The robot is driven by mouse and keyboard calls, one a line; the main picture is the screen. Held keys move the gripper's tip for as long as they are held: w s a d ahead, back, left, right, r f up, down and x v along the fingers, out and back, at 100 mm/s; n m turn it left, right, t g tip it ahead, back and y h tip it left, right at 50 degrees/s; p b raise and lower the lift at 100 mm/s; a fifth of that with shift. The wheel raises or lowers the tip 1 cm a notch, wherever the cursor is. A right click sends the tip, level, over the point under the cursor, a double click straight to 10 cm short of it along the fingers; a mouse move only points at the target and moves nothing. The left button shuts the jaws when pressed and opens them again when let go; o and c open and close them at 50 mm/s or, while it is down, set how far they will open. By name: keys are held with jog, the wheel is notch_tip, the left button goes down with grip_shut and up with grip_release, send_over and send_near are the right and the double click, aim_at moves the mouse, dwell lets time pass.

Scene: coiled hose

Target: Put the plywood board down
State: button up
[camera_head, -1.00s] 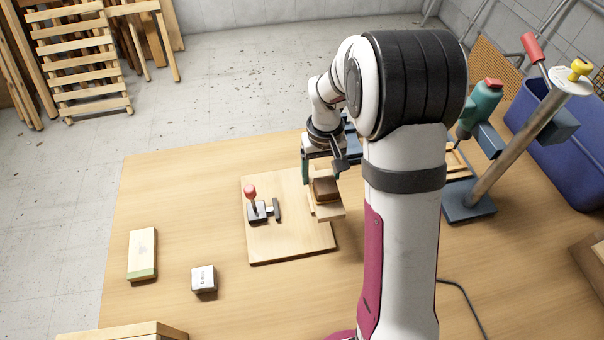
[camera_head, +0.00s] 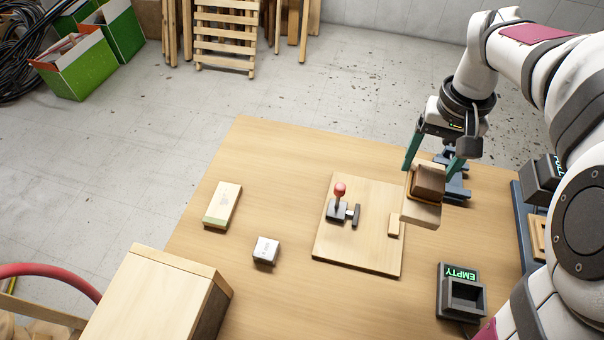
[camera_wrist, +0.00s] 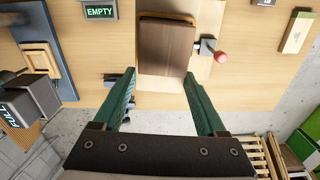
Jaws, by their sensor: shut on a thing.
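The base carries a red-knobbed clamp (camera_head: 340,192) and a small wooden stop (camera_head: 393,224). The board overlaps the base's right edge in the picture; I cannot tell whether it touches anything below.
An EMPTY-marked holder (camera_head: 461,293) stands at the front right, and a wooden box (camera_head: 150,305) at the front left. The table between is clear.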

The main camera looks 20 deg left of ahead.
jog(key=w+a+r+m, duration=0.1)
jog(key=a+m, duration=0.2)
jog(key=a, duration=0.1)
jog(key=m, duration=1.8)
send_over(293, 189)
notch_tip(293, 189, down, 15)
jog(key=shift+m, duration=0.3)
notch_tip(293, 189, down, 10)
